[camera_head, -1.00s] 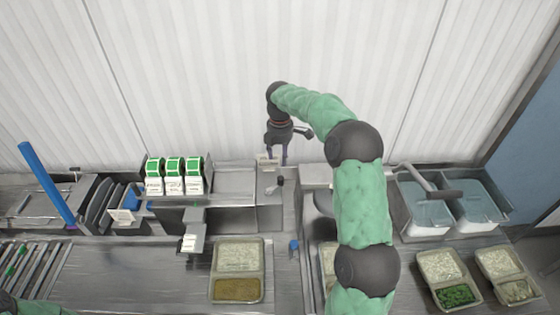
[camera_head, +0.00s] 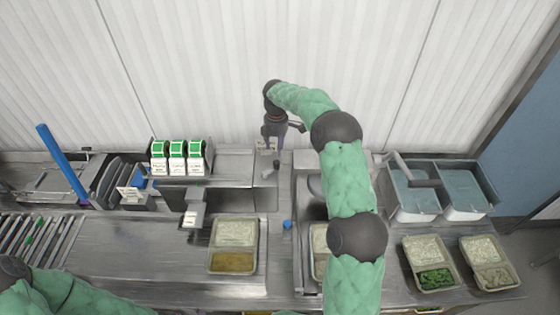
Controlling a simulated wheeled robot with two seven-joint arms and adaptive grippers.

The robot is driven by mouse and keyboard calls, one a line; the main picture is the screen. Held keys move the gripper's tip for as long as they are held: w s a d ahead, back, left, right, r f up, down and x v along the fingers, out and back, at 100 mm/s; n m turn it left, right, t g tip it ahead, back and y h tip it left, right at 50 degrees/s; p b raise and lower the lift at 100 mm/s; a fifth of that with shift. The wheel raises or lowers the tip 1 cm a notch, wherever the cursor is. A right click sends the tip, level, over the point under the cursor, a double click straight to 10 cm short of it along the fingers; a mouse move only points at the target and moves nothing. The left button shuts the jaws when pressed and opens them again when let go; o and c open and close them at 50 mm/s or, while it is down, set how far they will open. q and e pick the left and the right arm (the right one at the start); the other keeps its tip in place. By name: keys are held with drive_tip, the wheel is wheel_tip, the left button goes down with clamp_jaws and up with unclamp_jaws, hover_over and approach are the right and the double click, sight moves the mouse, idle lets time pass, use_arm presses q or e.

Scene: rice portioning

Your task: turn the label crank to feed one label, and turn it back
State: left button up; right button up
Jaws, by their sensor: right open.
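The label dispenser (camera_head: 194,208) stands in the middle of the bench with a white label (camera_head: 190,219) at its front. A small dark crank with a knob (camera_head: 277,165) shows on the metal housing to its right. My right gripper (camera_head: 269,148) points down just behind the crank, over a small pale block at the housing's back edge. Its jaws are open. I cannot tell whether a finger touches anything. My left arm enters at the lower left; its gripper is out of view.
Three green-and-white label rolls (camera_head: 178,158) stand on the shelf left of the crank. A filled tray (camera_head: 234,246) lies in front. Blue-grey bins (camera_head: 467,187) and more filled trays (camera_head: 430,264) are at the right. A blue bar (camera_head: 62,163) stands tilted at the left.

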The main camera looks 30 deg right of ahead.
sight(276, 162)
drive_tip(key=f+p, duration=0.1)
drive_tip(key=f, duration=0.4)
drive_tip(key=f+p, duration=0.1)
drive_tip(key=f, duration=0.3)
drive_tip(key=shift+w+f, duration=0.2)
drive_tip(key=shift+f, duration=0.15)
drive_tip(key=shift+s+f, duration=0.1)
drive_tip(key=shift+f, duration=0.05)
clamp_jaws()
